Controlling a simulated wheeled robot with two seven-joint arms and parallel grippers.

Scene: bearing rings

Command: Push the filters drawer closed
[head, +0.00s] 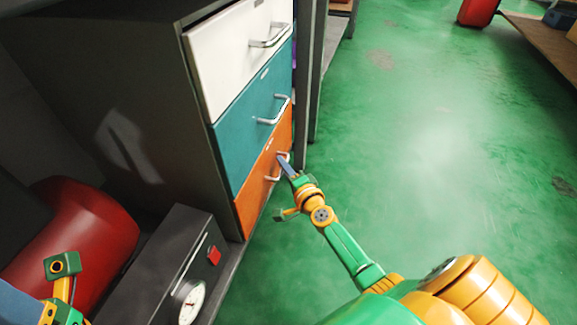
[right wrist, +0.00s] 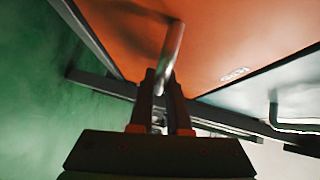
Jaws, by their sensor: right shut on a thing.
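A dark cabinet has three drawers: white (head: 225,60) on top, teal (head: 245,125) in the middle, orange (head: 252,196) at the bottom. No label is readable, so I cannot tell by name which is the filters drawer. The orange front looks about in line with the others; any small gap is unclear. My right gripper (head: 284,162) is at the orange drawer's metal handle. In the right wrist view, its fingers (right wrist: 160,105) are shut on that handle (right wrist: 171,52) before the orange front (right wrist: 225,40). My left arm shows at the lower left; its fingertips are not visible.
A red cylinder (head: 85,235) and a dark box with a gauge (head: 190,303) and red button (head: 214,255) stand left, near the cabinet's foot. A dark post (head: 306,90) stands beside the cabinet. Green floor (head: 430,150) to the right is open.

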